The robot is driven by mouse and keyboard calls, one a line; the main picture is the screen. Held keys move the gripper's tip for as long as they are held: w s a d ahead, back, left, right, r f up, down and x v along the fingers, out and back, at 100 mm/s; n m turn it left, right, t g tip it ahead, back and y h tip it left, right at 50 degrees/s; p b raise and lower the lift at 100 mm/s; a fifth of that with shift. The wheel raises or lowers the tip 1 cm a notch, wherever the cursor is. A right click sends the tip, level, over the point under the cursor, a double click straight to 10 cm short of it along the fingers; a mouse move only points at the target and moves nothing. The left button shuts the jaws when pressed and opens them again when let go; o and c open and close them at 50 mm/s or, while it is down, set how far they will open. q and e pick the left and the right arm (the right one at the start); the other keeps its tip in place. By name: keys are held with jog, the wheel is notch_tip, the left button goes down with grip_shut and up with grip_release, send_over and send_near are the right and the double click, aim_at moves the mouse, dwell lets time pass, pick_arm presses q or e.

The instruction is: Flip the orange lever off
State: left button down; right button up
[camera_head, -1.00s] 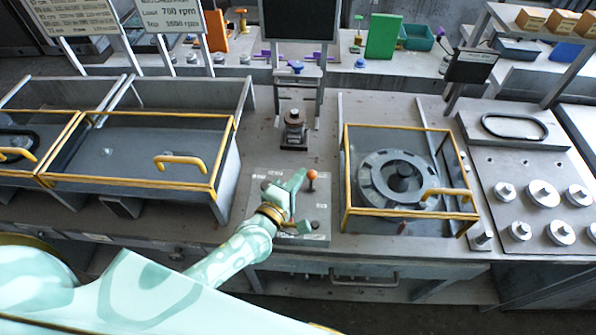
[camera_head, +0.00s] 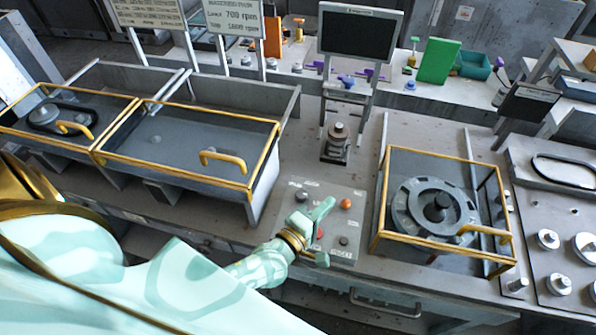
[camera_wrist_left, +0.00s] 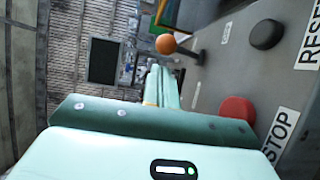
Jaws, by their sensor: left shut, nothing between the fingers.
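The orange lever's ball (camera_head: 346,203) shows near the upper right of the grey control panel (camera_head: 345,222) in the head view. In the left wrist view the orange lever (camera_wrist_left: 166,43) has its ball on a dark stem sticking out from the panel. My left gripper (camera_head: 326,205) is shut and empty, over the panel just left of the ball, with a small apparent gap. In the left wrist view its closed fingers (camera_wrist_left: 164,85) point toward the lever's side, the ball just beyond the tips. My right gripper is not in view.
A red button (camera_wrist_left: 237,110) and a black button (camera_wrist_left: 266,34) sit on the panel close to my fingers. A yellow-framed guard (camera_head: 445,165) over a round housing stands right of the panel. A yellow-framed bin (camera_head: 195,150) stands left. A small metal post (camera_head: 337,142) stands behind.

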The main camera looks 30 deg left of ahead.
pick_arm(q)
jog(key=s+a, duration=0.2)
jog(key=s, duration=1.1)
jog(key=shift+a+r, duration=0.2)
jog(key=shift+r, duration=0.05)
jog(key=s+a+f+m+g+y+b, duration=0.1)
jog(key=s+f+m+g, duration=0.4)
jog(key=f, duration=1)
jog(key=s+a+f+m+g+y+b, duration=0.1)
jog(key=s+a+f+m+g+b, duration=0.2)
jog(key=s+f+m+g+b, duration=0.2)
jog(key=s+a+f+m+g+y+b, duration=0.1)
jog(key=s+f+m+g, duration=0.5)
jog(key=s+f, duration=1)
jog(key=shift+s+a+f+m+b, duration=0.2)
jog(key=shift+a+f+m+b, duration=1.05)
jog(key=shift+f, duration=3.15)
jog(key=shift+d+m, duration=0.4)
jog(key=shift+m, duration=0.25)
